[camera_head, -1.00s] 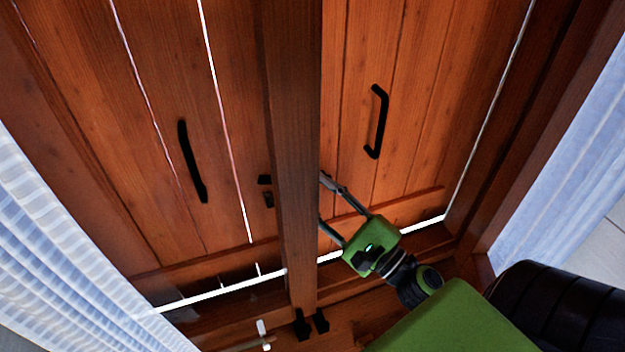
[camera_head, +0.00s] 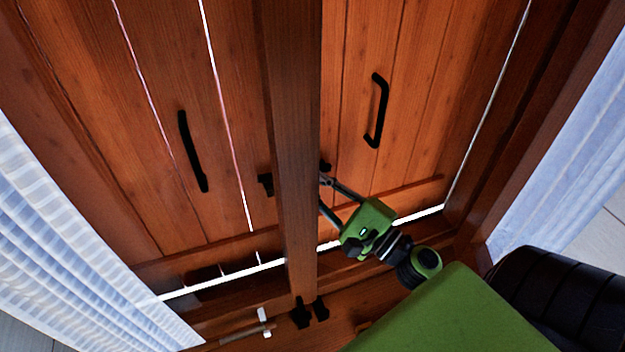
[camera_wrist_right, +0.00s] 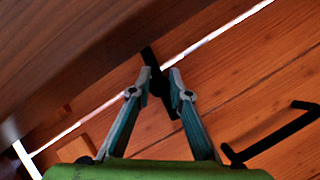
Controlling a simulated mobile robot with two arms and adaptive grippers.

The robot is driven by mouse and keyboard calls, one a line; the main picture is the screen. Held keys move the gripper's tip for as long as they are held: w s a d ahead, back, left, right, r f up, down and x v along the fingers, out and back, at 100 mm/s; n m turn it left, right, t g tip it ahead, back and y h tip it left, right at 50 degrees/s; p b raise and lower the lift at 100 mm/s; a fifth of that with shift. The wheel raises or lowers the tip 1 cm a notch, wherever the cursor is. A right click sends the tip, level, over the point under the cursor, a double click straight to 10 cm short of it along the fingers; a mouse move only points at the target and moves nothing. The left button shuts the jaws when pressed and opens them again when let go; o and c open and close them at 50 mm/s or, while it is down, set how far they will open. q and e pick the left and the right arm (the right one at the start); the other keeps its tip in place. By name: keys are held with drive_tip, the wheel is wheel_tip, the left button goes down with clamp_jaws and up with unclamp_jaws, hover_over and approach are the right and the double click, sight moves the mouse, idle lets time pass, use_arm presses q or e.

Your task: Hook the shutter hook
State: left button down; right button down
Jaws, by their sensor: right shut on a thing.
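My right gripper (camera_head: 326,190) reaches in from the right, its fingertips close to the dark centre post and partly hidden by it in the head view. In the right wrist view my right gripper (camera_wrist_right: 160,84) is shut on the black shutter hook (camera_wrist_right: 149,58), which sticks out past the fingertips towards the post. In the head view a small black piece, apparently the hook's mount (camera_head: 325,167), shows just right of the post. A black catch (camera_head: 265,183) shows just left of the post on the left shutter. The post hides the space between them, so I cannot tell whether they touch. My left gripper is out of view.
The wooden centre post (camera_head: 293,120) stands in front of the shutters. A black handle sits on the left shutter (camera_head: 192,152) and another on the right shutter (camera_head: 377,110). White curtains hang at left (camera_head: 70,250) and right (camera_head: 555,170). A window latch (camera_head: 264,322) lies low.

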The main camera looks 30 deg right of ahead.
drive_tip(key=shift+f+n+g, duration=0.35)
drive_tip(key=shift+n+g, duration=0.15)
drive_tip(key=shift+n, duration=0.5)
drive_tip(key=c, duration=1.9)
unclamp_jaws()
drive_tip(key=shift+s, duration=0.1)
drive_tip(key=v, duration=1.2)
